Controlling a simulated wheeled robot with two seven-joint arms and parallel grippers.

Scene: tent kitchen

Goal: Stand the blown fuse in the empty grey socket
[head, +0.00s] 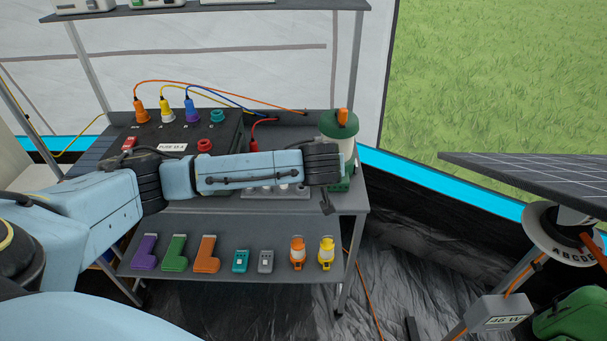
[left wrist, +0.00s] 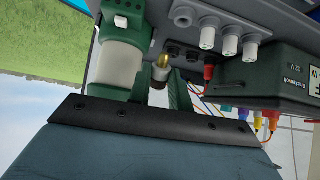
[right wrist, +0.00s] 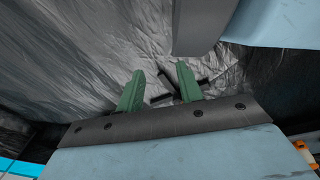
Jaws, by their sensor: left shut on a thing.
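My left gripper (left wrist: 161,88) is shut on the blown fuse (left wrist: 161,66), a small piece with a brass tip and a dark band. The brass tip points toward the grey fuse block (left wrist: 220,10). The block carries several white fuses (left wrist: 207,38) in a row. In the head view my left gripper (head: 327,203) hangs at the table's right end, and my arm covers part of the block (head: 288,195). My right gripper (right wrist: 160,85) is open and empty.
A green and cream lantern (head: 338,130) stands close beside my left gripper. A dark power box (head: 190,135) with coloured plugs and cables sits on the left of the table. The lower shelf (head: 215,275) holds several coloured parts. Dark groundsheet lies under my right gripper.

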